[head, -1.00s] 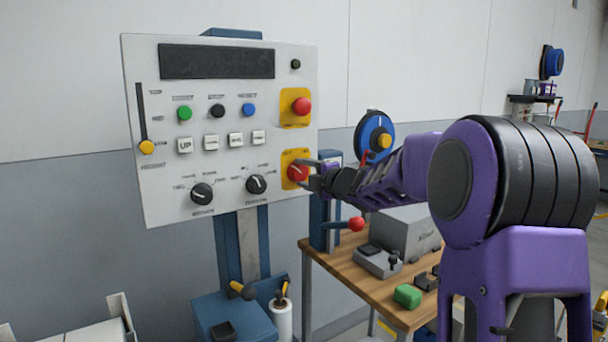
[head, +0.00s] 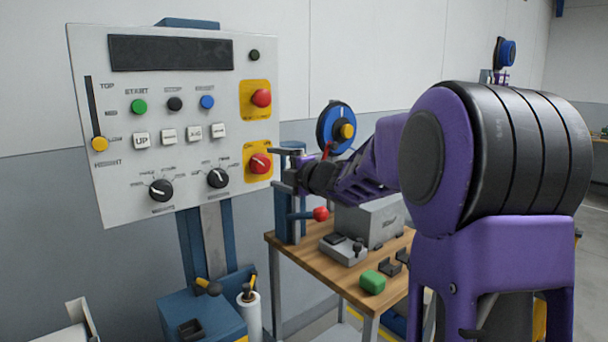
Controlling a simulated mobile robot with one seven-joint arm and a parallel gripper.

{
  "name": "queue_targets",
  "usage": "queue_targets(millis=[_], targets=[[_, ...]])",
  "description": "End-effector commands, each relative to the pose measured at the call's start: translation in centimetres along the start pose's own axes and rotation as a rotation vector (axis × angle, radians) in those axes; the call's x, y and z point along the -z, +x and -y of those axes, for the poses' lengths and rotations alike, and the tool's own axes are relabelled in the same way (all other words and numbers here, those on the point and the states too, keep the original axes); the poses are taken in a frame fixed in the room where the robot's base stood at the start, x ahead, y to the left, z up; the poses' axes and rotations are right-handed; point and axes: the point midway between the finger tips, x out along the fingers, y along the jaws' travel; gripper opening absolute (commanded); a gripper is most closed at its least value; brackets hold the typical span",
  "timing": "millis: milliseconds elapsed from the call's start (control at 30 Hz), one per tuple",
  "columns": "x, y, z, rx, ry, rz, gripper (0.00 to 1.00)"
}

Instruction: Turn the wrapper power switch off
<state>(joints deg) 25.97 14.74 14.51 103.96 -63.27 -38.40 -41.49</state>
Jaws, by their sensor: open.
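The wrapper control panel (head: 120,190) is a pale upright plate at left. Its power switch (head: 261,163) is a red rotary knob on a yellow plate at the panel's lower right. A short white mark on the knob looks slanted; small lettering beside it is hard to read. My gripper (head: 276,167) is open and empty, just right of the knob, fingers one above the other and pointing at the panel. A small gap shows between the fingers and the knob, and they do not appear to touch it.
A red push button (head: 261,98) on another yellow plate sits above the switch. Black dials (head: 218,178) are to its left.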

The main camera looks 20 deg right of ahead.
Motion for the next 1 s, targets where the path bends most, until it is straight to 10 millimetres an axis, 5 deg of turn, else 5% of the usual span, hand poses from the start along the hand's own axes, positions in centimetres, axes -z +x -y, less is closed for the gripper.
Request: queue_targets(millis=[300, 500, 1000], targets=[[0.0, -8.0, -0.1, 0.0, -0.001, 0.004, 0.89], [-0.1, -11.3, -0.1, 0.0, -0.001, 0.003, 0.89], [0.0, -12.7, 0.0, 0.0, 0.0, 0.0, 0.89]])
